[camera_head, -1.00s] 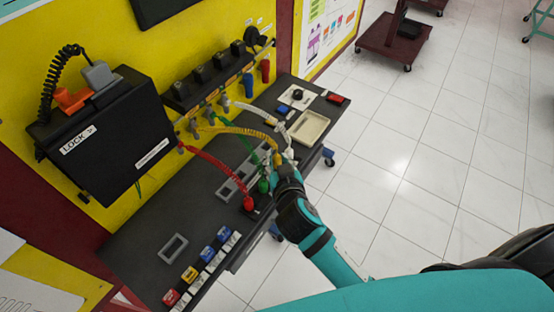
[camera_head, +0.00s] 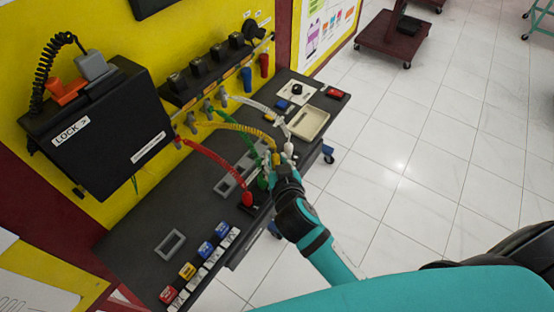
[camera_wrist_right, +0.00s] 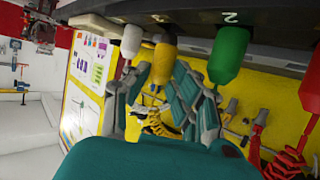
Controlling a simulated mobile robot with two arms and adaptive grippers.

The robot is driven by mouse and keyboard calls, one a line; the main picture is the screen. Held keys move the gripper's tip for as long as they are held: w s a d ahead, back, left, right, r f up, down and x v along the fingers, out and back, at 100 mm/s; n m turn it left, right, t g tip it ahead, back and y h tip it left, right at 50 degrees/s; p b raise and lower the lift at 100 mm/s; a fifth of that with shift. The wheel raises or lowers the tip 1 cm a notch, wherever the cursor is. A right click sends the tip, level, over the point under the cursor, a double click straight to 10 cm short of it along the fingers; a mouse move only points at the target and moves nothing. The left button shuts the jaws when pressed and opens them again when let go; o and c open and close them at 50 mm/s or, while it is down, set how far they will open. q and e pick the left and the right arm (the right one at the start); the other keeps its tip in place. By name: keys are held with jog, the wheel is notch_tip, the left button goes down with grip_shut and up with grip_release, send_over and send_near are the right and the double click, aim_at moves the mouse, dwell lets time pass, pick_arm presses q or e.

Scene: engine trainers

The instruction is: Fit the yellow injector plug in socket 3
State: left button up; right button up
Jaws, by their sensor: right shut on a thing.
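The yellow plug (camera_wrist_right: 163,62) is between the fingers of my right gripper (camera_wrist_right: 155,90), which is shut on it. Its far end meets the edge of the dark socket strip in the wrist view; I cannot tell how deep it sits. In the head view my right gripper (camera_head: 274,160) covers most of the plug, and the yellow cable (camera_head: 240,127) arches to the wall panel. The green plug (camera_wrist_right: 230,52) is at the socket marked 2, beside the yellow one. The white plug (camera_wrist_right: 131,40) is on the other side. The number 3 is not readable. My left gripper is out of view.
The red plug (camera_head: 247,199) stands in the row past the green one, its cable also arching to the panel. A beige tray (camera_head: 322,112) and a red button (camera_head: 334,93) are farther back on the dark bench (camera_head: 150,230). Coloured blocks (camera_head: 188,271) line the front left.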

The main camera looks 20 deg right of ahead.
jog(key=shift+f+b, duration=0.7)
jog(key=shift+f, duration=0.2)
dwell(0.4)
jog(key=o, duration=0.7)
jog(key=shift+s+a+r+p, duration=0.1)
jog(key=shift+s+r+p, duration=0.5)
jog(key=shift+s, duration=0.15)
jog(key=shift+r+p+v, duration=0.2)
jog(key=shift+p+v, duration=0.35)
jog(key=shift+v, duration=1)
jog(key=shift+w, duration=0.1)
notch_tip(320, 180, up, 4)
jog(key=p, duration=0.3)
jog(key=shift+f+p, duration=0.1)
jog(key=shift+p, duration=0.25)
